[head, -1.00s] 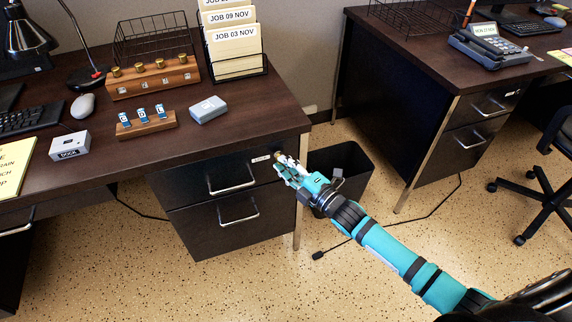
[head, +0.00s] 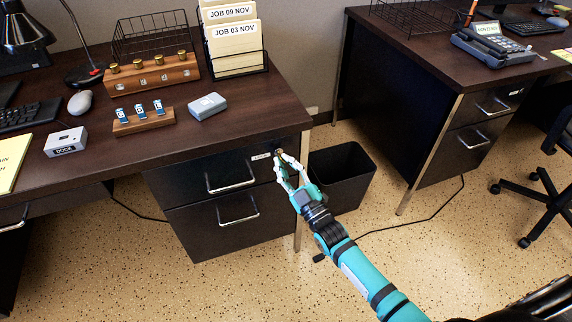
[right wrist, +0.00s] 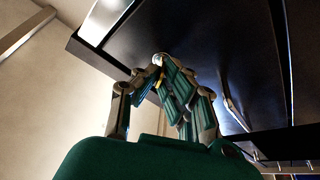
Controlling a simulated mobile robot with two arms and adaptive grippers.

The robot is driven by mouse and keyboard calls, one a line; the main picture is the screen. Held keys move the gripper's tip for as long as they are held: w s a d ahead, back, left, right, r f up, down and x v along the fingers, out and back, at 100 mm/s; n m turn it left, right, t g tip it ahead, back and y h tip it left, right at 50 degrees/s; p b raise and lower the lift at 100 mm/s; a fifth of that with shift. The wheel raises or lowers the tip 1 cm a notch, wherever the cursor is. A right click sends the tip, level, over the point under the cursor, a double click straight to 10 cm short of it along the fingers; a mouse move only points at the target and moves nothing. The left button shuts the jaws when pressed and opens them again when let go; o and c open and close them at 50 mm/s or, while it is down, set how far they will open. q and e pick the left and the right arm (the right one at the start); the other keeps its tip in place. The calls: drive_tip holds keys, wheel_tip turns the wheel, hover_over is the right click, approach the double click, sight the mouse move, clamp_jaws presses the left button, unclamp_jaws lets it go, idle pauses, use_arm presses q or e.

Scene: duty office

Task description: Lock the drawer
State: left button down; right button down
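The desk's top drawer (head: 205,172) sits flush in the black pedestal, with a silver handle and a small white label near its upper right corner. My right gripper (head: 281,157) is at that corner, its fingers drawn together around a small brass-coloured piece, apparently a key, at the lock. In the right wrist view, the gripper (right wrist: 160,62) has its fingertips meeting close to the drawer front, and the brass-coloured key (right wrist: 158,82) shows between the fingers. The fingers hide most of the key and the lock face. My left gripper is not in view.
A black waste bin (head: 342,175) stands right of the pedestal, near my right arm. The lower drawer (head: 190,225) is shut. The desktop (head: 215,145) holds a wooden rack with blue-tagged items (head: 143,122), a grey box (head: 207,106) and a file holder. A second desk stands at right.

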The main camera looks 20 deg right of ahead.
drive_tip(key=m+h, duration=0.1)
drive_tip(key=m, duration=0.1)
drive_tip(key=m+t+h, duration=0.1)
drive_tip(key=m, duration=0.2)
drive_tip(key=shift+a+f, duration=0.15)
drive_tip(key=shift+m+h, duration=1)
drive_tip(key=shift+m, duration=1.2)
drive_tip(key=c, duration=1.5)
unclamp_jaws()
drive_tip(key=shift+c, duration=0.2)
drive_tip(key=shift+s, duration=0.1)
drive_tip(key=v, duration=1.2)
drive_tip(key=shift+a, duration=0.2)
